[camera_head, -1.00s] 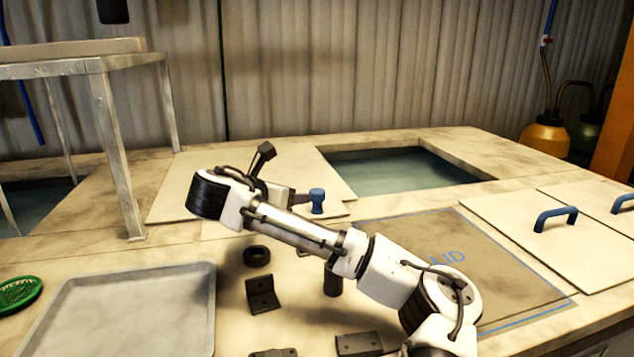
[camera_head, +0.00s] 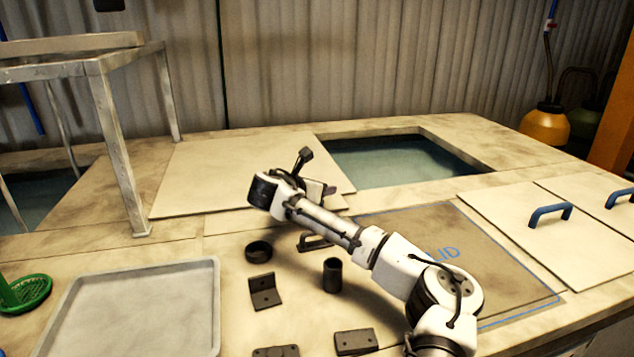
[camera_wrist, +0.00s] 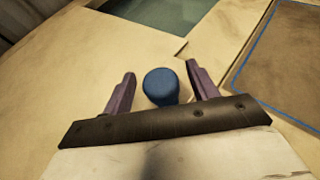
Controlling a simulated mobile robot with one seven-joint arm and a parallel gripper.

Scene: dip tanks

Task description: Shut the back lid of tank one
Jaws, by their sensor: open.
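The back lid (camera_head: 215,170) is a pale flat panel lying left of the open tank opening (camera_head: 400,160), where blue-green liquid shows. In the wrist view the lid (camera_wrist: 60,75) and a corner of the opening (camera_wrist: 160,12) show. The lid's blue knob (camera_wrist: 161,86) stands between the two purple fingers of my gripper (camera_wrist: 160,85), with gaps visible on both sides. In the head view my gripper (camera_head: 322,192) is over the lid's right front part, and my arm hides the knob.
A blue-outlined area marked LID (camera_head: 400,225) lies in front of the opening. Pale lids with blue handles (camera_head: 550,213) lie at right. A grey tray (camera_head: 140,310), a green round piece (camera_head: 25,293), several dark metal parts and a metal stand (camera_head: 118,150) are at left and front.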

